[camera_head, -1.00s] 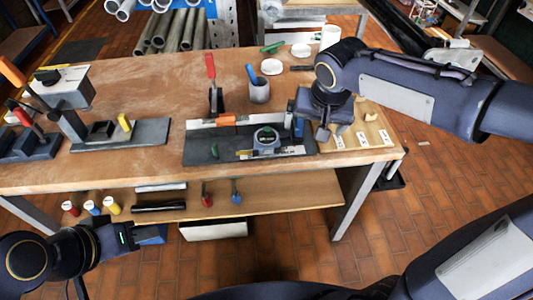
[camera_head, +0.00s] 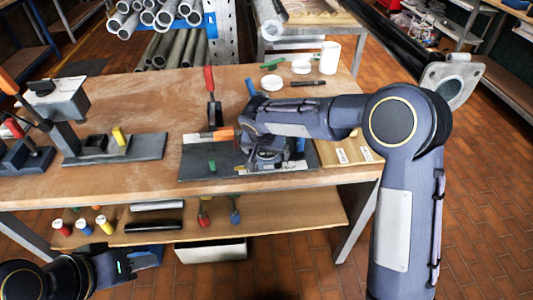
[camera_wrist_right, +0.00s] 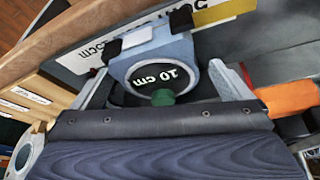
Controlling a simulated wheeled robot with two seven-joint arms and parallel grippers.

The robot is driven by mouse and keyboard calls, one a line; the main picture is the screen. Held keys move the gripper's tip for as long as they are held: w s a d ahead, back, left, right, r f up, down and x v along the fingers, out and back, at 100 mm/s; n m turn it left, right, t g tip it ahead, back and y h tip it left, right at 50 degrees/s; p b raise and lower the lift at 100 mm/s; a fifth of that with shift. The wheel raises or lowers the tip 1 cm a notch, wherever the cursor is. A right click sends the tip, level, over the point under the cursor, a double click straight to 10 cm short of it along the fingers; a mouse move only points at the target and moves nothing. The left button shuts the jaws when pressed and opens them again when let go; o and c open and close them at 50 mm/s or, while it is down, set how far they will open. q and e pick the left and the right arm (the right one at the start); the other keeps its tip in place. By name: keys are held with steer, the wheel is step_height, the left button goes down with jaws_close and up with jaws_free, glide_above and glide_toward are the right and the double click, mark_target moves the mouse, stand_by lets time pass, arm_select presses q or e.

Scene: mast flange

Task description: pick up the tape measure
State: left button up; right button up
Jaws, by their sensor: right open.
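The tape measure (camera_wrist_right: 160,58) shows in the right wrist view as a blue-grey case with a black round face marked "10 cm" and a green spot. My right gripper (camera_wrist_right: 168,88) is open, with one finger on each side of the case; contact is not clear. In the head view my right gripper (camera_head: 265,162) is over the dark mat (camera_head: 197,168) and mostly hides the tape measure. My left gripper (camera_head: 150,258) is low at the left, below the bench; its jaws are unclear.
A wooden tray (camera_head: 350,150) with labels is at the right. A white mug (camera_head: 329,58) stands at the back.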

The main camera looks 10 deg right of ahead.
steer(key=shift+w+f, duration=0.15)
steer(key=shift+f, duration=0.2)
steer(key=shift+c, duration=0.5)
steer(key=c, duration=1.3)
steer(key=shift+r, duration=0.1)
steer(key=shift+c, duration=0.2)
steer(key=shift+r, duration=0.1)
